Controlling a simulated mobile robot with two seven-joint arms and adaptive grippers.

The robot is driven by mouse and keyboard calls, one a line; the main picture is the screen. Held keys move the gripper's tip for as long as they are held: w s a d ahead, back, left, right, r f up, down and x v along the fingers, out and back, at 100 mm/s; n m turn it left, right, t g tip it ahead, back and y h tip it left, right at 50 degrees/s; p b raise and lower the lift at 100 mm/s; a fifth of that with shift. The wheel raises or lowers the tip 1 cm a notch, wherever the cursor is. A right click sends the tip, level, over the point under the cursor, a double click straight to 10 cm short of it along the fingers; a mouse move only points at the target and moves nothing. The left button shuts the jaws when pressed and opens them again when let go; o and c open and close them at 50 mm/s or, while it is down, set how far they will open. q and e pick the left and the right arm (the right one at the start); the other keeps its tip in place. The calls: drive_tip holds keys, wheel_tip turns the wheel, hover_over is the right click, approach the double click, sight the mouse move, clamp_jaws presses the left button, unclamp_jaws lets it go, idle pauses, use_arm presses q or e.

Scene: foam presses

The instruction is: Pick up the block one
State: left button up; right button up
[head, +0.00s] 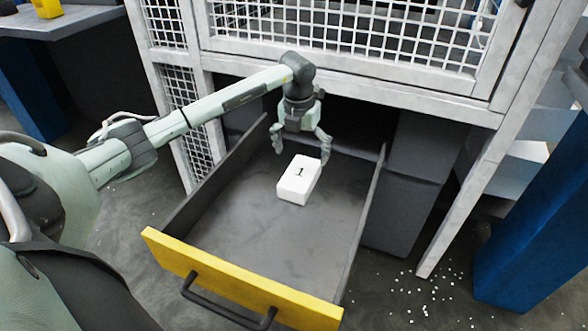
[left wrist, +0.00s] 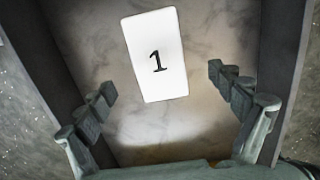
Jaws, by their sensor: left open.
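Block one, a white rectangular block with a black "1" on its top (head: 298,180), lies in the open drawer (head: 225,205). It also shows in the left wrist view (left wrist: 156,55), at the upper middle. My left gripper (head: 302,156) points down over the back part of the drawer, its fingers spread and empty. In the head view it is just behind the block. In the left wrist view (left wrist: 160,95) the fingers stand to both sides below the block, and nothing is between them. I cannot tell the exact height gap. My right gripper is not in view.
The drawer has a yellow front (head: 240,285) with a dark handle (head: 228,310) and raised grey side walls. A white mesh cage frame (head: 350,75) stands above and behind it. White crumbs (head: 425,290) lie on the floor at right, near a blue post (head: 535,225).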

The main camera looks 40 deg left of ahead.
sight(300, 172)
use_arm(q)
drive_tip(key=shift+w+a+f, duration=0.1)
drive_tip(key=shift+f, duration=0.15)
drive_tip(key=f, duration=0.7)
drive_tip(key=shift+w+a+f, duration=0.15)
drive_tip(key=shift+w+a, duration=0.05)
drive_tip(key=shift+w, duration=0.05)
drive_tip(key=c, duration=1.1)
